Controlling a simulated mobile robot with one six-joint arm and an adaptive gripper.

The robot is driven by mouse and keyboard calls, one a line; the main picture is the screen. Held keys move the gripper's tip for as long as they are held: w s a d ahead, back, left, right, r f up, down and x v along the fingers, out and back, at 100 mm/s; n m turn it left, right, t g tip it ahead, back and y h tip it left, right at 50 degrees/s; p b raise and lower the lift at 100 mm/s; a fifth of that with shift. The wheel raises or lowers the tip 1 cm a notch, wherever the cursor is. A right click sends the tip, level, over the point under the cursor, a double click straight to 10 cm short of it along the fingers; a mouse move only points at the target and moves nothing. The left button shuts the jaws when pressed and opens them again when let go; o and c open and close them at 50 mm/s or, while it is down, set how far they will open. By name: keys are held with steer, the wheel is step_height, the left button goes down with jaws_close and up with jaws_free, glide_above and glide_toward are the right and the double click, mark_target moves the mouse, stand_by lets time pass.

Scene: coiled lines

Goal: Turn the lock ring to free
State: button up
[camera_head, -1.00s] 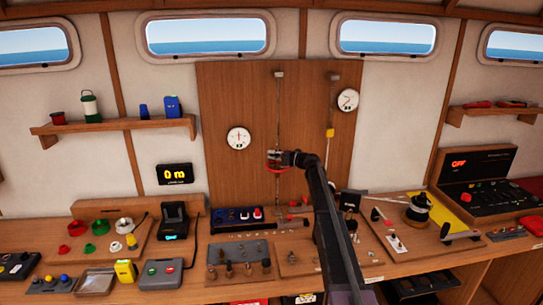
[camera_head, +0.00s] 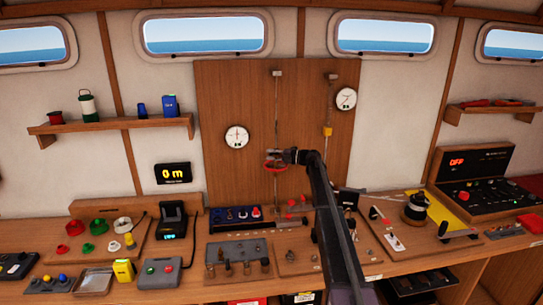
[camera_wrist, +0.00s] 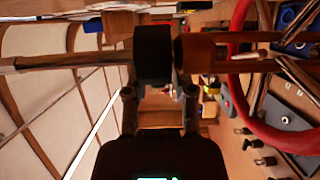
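A thin rod (camera_head: 277,110) runs vertically in front of the wooden panel. A red ring (camera_head: 275,167) surrounds it at mid-height. My gripper (camera_head: 277,156) is at the rod just above the red ring. In the wrist view, the rod lies sideways and passes into a dark collar (camera_wrist: 153,50), with a brown sleeve (camera_wrist: 205,50) beside it and the red ring (camera_wrist: 236,85) at the right. My gripper's two fingers (camera_wrist: 160,92) are apart, with the collar just beyond their tips. I cannot tell which part is the lock ring or whether a finger touches the collar.
A second rod (camera_head: 328,105) with a yellow piece (camera_head: 328,131) stands to the right. The bench below is crowded with a blue switch box (camera_head: 236,217), a reel (camera_head: 415,208) and small controls.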

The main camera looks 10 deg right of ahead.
steer(key=shift+w, duration=0.1)
stand_by(0.3)
steer(key=v, duration=1.2)
stand_by(0.4)
